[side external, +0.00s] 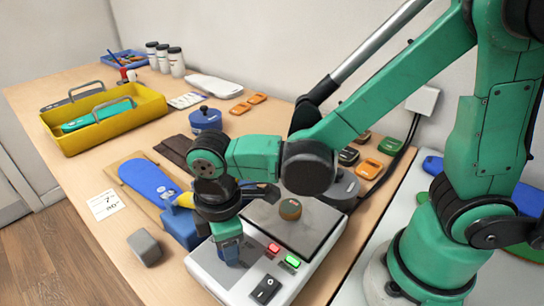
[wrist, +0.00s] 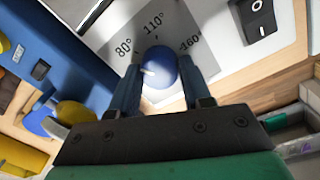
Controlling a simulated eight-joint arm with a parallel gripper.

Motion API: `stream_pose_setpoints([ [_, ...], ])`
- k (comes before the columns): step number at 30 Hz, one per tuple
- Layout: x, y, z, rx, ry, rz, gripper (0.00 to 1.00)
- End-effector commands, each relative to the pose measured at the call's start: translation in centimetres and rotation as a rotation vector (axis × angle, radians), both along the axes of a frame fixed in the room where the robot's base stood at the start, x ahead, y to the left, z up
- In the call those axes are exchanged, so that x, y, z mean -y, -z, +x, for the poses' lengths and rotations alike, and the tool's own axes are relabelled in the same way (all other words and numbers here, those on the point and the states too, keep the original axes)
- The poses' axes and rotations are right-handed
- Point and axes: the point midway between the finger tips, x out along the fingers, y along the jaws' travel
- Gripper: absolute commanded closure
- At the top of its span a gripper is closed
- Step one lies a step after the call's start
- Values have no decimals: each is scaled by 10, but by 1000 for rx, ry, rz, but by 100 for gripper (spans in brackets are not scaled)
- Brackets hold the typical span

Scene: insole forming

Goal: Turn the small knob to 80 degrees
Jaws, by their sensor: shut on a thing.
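The small knob (wrist: 163,66) is blue with a white mark, and it sits on a printed dial (wrist: 181,31) reading 80°, 110° and 160° in the wrist view. The white mark is on the knob's left side, roughly on the side of the 80° label; its exact angle is hard to tell. My gripper (wrist: 160,80) is shut on the knob, one finger on each side. In the side view, my gripper (side external: 229,253) points down at the front left of the white machine (side external: 208,279) and hides the knob.
The machine carries a grey plate (side external: 312,228) with a brown-green round piece (side external: 290,209), red and green lit buttons (side external: 292,261) and a black rocker switch (side external: 265,289). A blue insole (side external: 148,181), a grey block (side external: 145,247) and a yellow tray (side external: 137,119) stand to the left.

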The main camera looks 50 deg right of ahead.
Motion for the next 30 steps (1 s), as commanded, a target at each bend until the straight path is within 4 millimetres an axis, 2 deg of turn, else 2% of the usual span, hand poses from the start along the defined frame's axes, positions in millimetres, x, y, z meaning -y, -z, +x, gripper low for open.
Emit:
stream_pose_setpoints([
  [13, -1, 0, 1, 3, -10, 2, 100],
  [14, -1, 0, 1, 3, -9, 2, 51],
  [15, -1, 0, 1, 3, -9, 2, 40],
  [17, 0, 0, 1, 2, -9, 3, 25],
  [26, 0, -1, 0, 1, -9, 1, 25],
  [30, -1, -9, 0, 1, -9, 1, 25],
])
